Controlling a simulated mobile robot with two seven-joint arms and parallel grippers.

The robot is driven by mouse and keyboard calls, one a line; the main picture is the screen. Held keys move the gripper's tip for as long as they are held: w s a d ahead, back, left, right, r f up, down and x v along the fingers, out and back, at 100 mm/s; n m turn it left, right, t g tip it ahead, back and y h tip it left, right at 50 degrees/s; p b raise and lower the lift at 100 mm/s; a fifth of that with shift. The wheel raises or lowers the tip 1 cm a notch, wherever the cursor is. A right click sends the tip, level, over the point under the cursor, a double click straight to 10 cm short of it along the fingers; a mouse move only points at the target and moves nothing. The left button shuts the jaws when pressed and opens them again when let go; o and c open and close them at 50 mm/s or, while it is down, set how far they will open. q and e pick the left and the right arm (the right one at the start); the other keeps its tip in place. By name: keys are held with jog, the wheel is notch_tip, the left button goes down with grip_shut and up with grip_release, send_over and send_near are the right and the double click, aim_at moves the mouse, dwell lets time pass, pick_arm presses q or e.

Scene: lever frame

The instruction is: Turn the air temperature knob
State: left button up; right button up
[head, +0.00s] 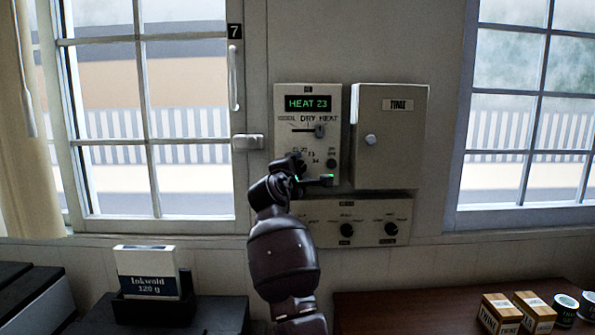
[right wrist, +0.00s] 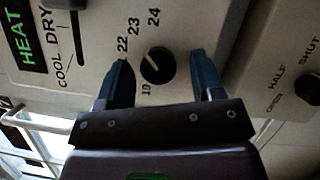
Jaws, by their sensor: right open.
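The wall control panel (head: 335,148) has a green display reading HEAT 23 and a slider lever set toward HEAT. In the right wrist view, the round black air temperature knob (right wrist: 157,67) has a pale pointer mark and the numbers 19, 22, 23 and 24 around it. The mark points toward about 23. My right gripper (right wrist: 160,72) is open, with one finger on each side of the knob and a visible gap to it. In the head view, my right gripper (head: 313,174) is at the panel's lower part and hides the knob. My left gripper is out of view.
A grey wall box (head: 390,135) with a round latch is right of the panel. A lower panel (head: 365,225) with black knobs is below. Windows flank them. A brown table (head: 420,310) with small boxes is at the bottom right. A labelled box (head: 148,272) is at the left.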

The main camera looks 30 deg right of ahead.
jog(key=r+b+v, duration=0.1)
jog(key=v, duration=0.9)
jog(key=shift+s+a+f, duration=0.25)
jog(key=shift+a+f, duration=0.05)
jog(key=shift+f, duration=0.2)
